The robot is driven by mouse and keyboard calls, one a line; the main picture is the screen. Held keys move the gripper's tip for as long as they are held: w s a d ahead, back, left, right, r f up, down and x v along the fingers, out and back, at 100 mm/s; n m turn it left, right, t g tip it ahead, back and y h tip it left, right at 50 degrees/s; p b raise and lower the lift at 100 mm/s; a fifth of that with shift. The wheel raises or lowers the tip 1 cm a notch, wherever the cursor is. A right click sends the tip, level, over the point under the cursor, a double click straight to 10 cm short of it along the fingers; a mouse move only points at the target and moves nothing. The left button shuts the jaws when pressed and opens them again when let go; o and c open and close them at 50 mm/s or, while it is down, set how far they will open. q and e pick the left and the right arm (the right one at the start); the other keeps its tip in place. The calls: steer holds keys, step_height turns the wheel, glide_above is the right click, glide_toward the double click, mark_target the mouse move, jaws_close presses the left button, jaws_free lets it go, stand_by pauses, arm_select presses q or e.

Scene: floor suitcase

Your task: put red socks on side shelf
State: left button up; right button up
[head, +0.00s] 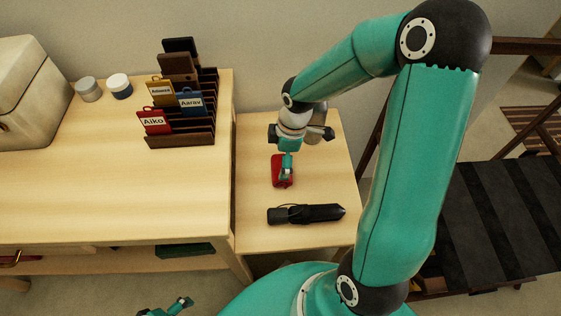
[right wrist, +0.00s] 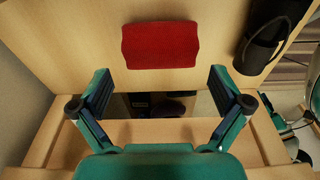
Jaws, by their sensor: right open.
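The red socks (head: 278,172), a small folded bundle, lie on the light wooden side shelf (head: 262,135) right of the larger table. They also show at the top middle of the right wrist view (right wrist: 160,45). My right gripper (head: 287,165) is above the socks and partly covers them in the head view. In the right wrist view its two fingers (right wrist: 158,90) are spread wide with nothing between them, and the socks lie clear beyond them. My left gripper (head: 167,308) is only partly visible at the bottom edge; its jaw opening is unclear.
A black folded umbrella (head: 310,214) lies on the side shelf in front of the socks; it shows at the top right in the wrist view. The larger table (head: 110,190) holds a tag rack (head: 185,138), two small jars and a beige box (head: 30,95). A dark striped rack stands at right.

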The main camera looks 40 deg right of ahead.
step_height(320, 180, up, 8)
steer(key=p, duration=0.1)
steer(key=shift+s+d, duration=0.4)
steer(key=shift+d, duration=0.05)
